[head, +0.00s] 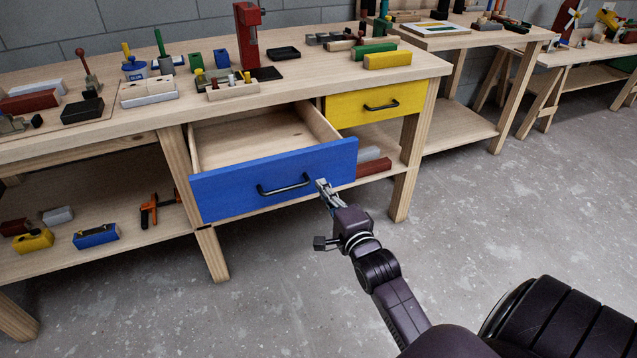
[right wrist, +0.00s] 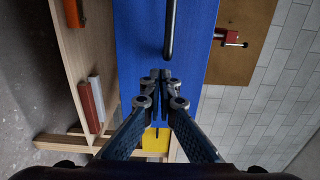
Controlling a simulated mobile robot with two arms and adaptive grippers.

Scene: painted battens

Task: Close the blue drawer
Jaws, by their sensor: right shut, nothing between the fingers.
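The blue drawer (head: 225,190) is pulled out from under the workbench, and its empty wooden inside shows from above. Its black bar handle (head: 284,185) is on the blue front. My right gripper (head: 322,186) is shut and empty, in front of the drawer's front panel, to the right of the handle. In the right wrist view the shut fingertips (right wrist: 160,76) are over the blue front (right wrist: 140,50), near one end of the handle (right wrist: 169,30). I cannot tell whether they touch the panel. My left gripper is not in view.
A yellow drawer (head: 350,112) beside it is shut. The workbench top (head: 320,85) carries blocks, trays and a red press (head: 247,35). A lower shelf (head: 130,245) holds blocks and an orange clamp (head: 150,210). The grey floor in front is clear.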

